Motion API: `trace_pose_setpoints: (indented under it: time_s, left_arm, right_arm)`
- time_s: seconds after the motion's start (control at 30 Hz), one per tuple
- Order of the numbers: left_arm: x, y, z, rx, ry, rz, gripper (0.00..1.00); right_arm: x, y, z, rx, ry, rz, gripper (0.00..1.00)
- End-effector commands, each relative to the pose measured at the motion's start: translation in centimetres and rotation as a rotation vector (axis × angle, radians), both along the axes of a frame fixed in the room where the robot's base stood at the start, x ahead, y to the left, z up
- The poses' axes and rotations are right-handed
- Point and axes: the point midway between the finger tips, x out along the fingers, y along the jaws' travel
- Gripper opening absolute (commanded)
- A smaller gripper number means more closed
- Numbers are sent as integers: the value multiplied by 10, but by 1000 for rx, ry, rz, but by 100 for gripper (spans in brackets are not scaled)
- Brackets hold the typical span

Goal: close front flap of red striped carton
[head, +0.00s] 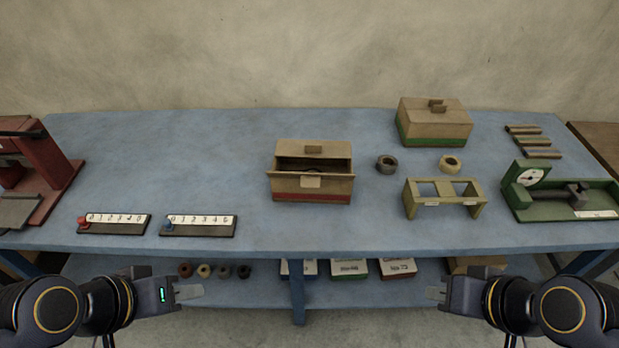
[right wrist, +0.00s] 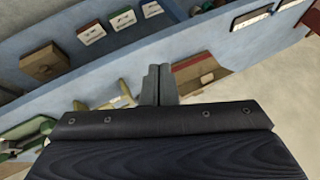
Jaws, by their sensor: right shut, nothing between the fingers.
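The red striped carton (head: 285,195) stands open near the middle of the table, with a red band low on its front. Its back flap (head: 340,149) stands up with a small tab. Its front flap (head: 335,181) is at the front edge, tilted outward, with a paler tab. The dark inside shows between the flaps. The carton also shows in the right wrist view (right wrist: 196,66), partly hidden by my gripper. My left gripper (head: 190,292) is in front of the table, left of the carton; its jaws cannot be judged. My right gripper (head: 437,290) is shut and empty, front right, clear of the carton.
On the blue table (head: 225,165), a green striped box (head: 430,121), two rings (head: 387,164), a wooden stand (head: 444,199) and a green gauge (head: 560,200) lie right. Two numbered strips (head: 198,226) and a red press (head: 45,170) lie left. A shelf below holds boxes.

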Motion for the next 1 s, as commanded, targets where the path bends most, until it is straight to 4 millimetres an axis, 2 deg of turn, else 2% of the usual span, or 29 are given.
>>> trace_pose_setpoints:
  time_s: [0.3, 0.37, 0.47, 0.57, 0.77, 0.87, 1.0]
  left_arm:
    - [0, 0, 1, 0, 0, 0, 36]
    - [0, 0, 3, 0, 0, 0, 36]
    - [0, 0, 9, 0, 0, 0, 36]
    - [0, 0, 18, 0, 0, 0, 36]
    - [0, 0, 35, 0, 0, 0, 36]
    - [0, 0, 44, 0, 0, 0, 36]
    - [0, 0, 55, 0, 0, 0, 36]
  right_arm:
    - [1, 0, 1, -5, -1, 8, 0]
    - [5, -1, 5, -27, -2, 38, 0]
    - [22, -5, 17, -111, -13, 163, 0]
    - [55, -9, 33, -252, -35, 386, 0]
    - [142, 3, 52, -558, -101, 945, 0]
    - [187, 20, 50, -691, -139, 1237, 0]
    - [246, 56, 36, -851, -197, 1646, 0]
